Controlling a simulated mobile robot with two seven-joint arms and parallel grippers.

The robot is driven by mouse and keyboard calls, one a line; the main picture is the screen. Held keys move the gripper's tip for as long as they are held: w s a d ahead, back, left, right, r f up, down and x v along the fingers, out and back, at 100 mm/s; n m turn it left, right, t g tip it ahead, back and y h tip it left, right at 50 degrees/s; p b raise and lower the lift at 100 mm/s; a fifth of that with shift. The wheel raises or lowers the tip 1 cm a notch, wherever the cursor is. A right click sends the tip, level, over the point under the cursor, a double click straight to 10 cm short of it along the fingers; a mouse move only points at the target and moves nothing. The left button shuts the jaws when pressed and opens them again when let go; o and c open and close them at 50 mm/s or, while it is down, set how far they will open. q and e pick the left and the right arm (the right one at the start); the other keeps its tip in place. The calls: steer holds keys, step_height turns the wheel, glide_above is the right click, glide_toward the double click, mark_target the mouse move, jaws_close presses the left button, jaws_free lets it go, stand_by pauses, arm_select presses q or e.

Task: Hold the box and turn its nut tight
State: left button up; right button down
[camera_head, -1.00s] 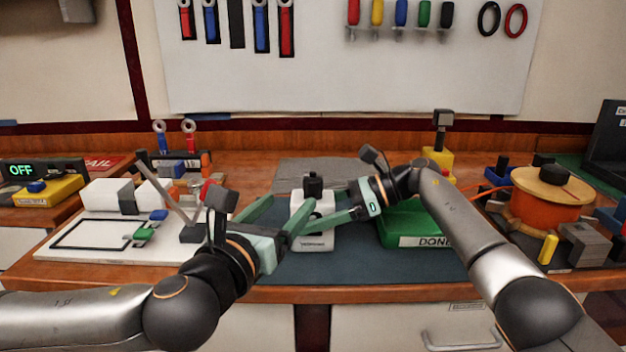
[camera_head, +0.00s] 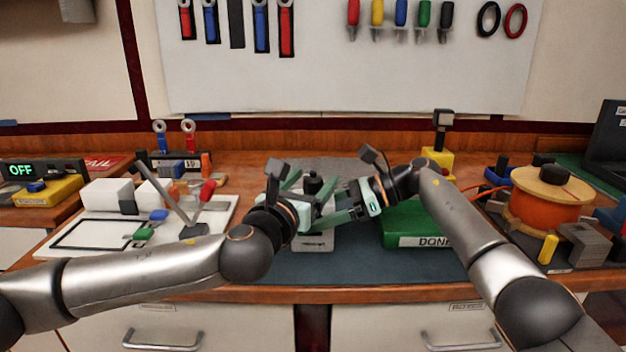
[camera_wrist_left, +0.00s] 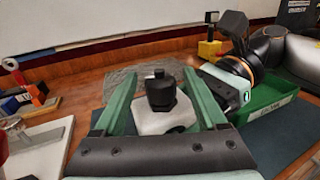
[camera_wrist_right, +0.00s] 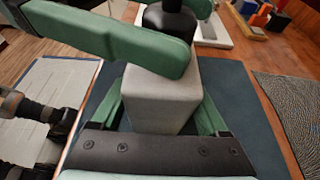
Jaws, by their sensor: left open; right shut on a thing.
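The pale grey box (camera_head: 314,243) stands upright on the dark blue mat (camera_head: 400,267). Its black nut (camera_head: 313,184) sits on top and also shows in the left wrist view (camera_wrist_left: 160,92). My left gripper (camera_head: 315,194) is open, with its green fingers on either side of the nut; I cannot tell whether they touch it. My right gripper (camera_head: 332,212) comes from the right and is shut on the box, which shows between its fingers in the right wrist view (camera_wrist_right: 160,97). A left finger hides part of the box top there.
A green tray (camera_head: 400,226) marked DONE stands close to the right of the box. A white board with a lever (camera_head: 88,238) is at left, and an orange spool (camera_head: 545,205) at right. A grey textured mat (camera_head: 350,166) lies behind. The mat's front is clear.

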arm_select(q)
steer(key=shift+w+d, duration=0.15)
steer(key=shift+w, duration=0.2)
jaws_close()
stand_by(0.5)
